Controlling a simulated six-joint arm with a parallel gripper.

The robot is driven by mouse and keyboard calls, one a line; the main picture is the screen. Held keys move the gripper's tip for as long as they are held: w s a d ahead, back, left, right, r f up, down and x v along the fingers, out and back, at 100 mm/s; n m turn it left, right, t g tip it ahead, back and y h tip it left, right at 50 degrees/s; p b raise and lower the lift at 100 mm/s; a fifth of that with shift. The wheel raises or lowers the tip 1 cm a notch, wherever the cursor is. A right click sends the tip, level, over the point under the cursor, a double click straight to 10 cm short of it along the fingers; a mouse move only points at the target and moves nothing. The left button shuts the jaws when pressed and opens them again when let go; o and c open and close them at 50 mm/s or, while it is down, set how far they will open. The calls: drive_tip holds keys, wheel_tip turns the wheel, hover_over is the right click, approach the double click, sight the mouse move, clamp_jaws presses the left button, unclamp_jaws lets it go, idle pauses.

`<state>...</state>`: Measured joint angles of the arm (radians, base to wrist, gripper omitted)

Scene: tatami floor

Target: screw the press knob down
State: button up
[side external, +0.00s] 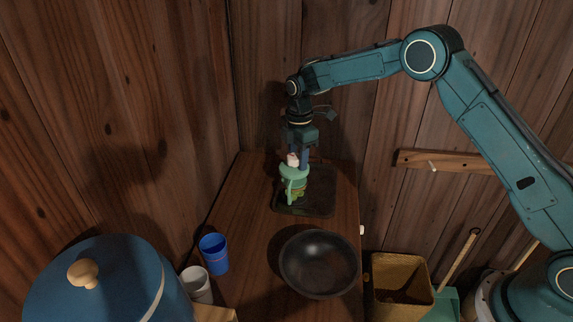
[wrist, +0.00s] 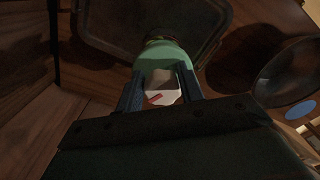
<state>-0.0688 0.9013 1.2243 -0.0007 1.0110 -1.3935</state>
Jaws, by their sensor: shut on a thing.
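The press (side external: 293,180) is a light green device standing upright on a dark tray (side external: 322,205). Its green body (wrist: 160,56) also shows in the wrist view, between and beyond my fingers. A pale knob (side external: 292,159) with a red mark is at its top; the knob also shows in the wrist view (wrist: 165,97). My gripper (side external: 298,160) points down from above and is shut on the knob, with one dark blue finger on each side. The wrist view shows both fingers of my gripper (wrist: 161,80) flanking it. The lower inside of the press is hard to make out.
A black bowl (side external: 318,264) stands in front of the tray on the wooden counter (side external: 246,210). A blue cup (side external: 214,254) and a white cup (side external: 197,285) stand at left, near a large blue lidded pot (side external: 105,285). Wooden walls close in behind and at left.

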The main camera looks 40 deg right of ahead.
sight(298, 155)
drive_tip(key=shift+o, duration=0.9)
drive_tip(key=m, duration=0.3)
drive_tip(key=f+m, duration=0.1)
drive_tip(key=m, duration=0.1)
drive_tip(key=shift+s+f+m, duration=0.15)
drive_tip(key=shift+m, duration=0.65)
drive_tip(key=shift+c, duration=1.2)
drive_tip(key=shift+d+m, duration=0.1)
drive_tip(key=shift+m, duration=1.6)
drive_tip(key=shift+c, duration=0.9)
drive_tip(key=o, duration=0.9)
drive_tip(key=shift+o, duration=0.3)
drive_tip(key=shift+a, duration=0.25)
drive_tip(key=shift+d+r, duration=0.1)
drive_tip(key=shift+r, duration=4.6)
